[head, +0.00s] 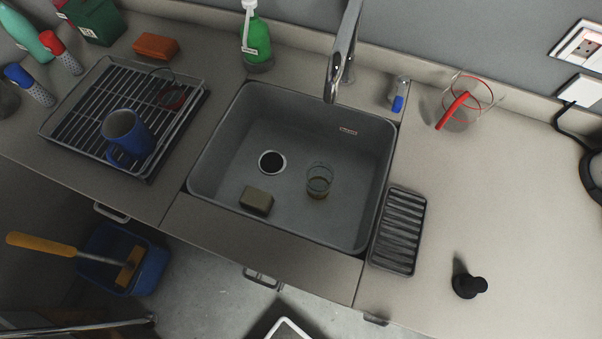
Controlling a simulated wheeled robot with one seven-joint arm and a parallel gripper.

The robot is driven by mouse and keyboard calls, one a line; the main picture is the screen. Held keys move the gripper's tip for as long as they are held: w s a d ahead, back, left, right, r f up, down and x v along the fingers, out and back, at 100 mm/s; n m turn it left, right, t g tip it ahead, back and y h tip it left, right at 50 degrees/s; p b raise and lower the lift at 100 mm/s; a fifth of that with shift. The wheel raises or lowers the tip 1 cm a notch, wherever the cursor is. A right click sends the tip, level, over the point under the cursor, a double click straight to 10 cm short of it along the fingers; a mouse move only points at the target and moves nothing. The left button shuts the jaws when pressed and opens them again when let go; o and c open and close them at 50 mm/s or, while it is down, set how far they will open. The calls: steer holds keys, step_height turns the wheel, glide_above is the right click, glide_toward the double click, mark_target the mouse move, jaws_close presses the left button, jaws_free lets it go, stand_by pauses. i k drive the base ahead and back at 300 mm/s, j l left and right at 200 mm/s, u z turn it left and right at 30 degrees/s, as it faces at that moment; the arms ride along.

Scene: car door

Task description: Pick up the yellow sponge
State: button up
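A small block-shaped sponge (257,201) with a dull olive-yellow top and a darker side lies on the floor of the grey sink (225,160), near its front left. Nothing covers it from above. A glass (319,182) stands to its right in the sink, apart from it. The drain hole (272,162) is just behind it. An orange block, perhaps another sponge (156,46), lies at the back of the left counter. I cannot make out my gripper in the head view.
The faucet (342,50) overhangs the sink's back edge. A drying rack (75,105) with a blue mug (127,135) stands left. A ribbed black tray (400,230) and a black stopper-like object (468,286) lie right. A blue bucket (95,245) stands below the counter.

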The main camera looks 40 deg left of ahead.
mark_target(258, 201)
steer(key=u, duration=1.3)
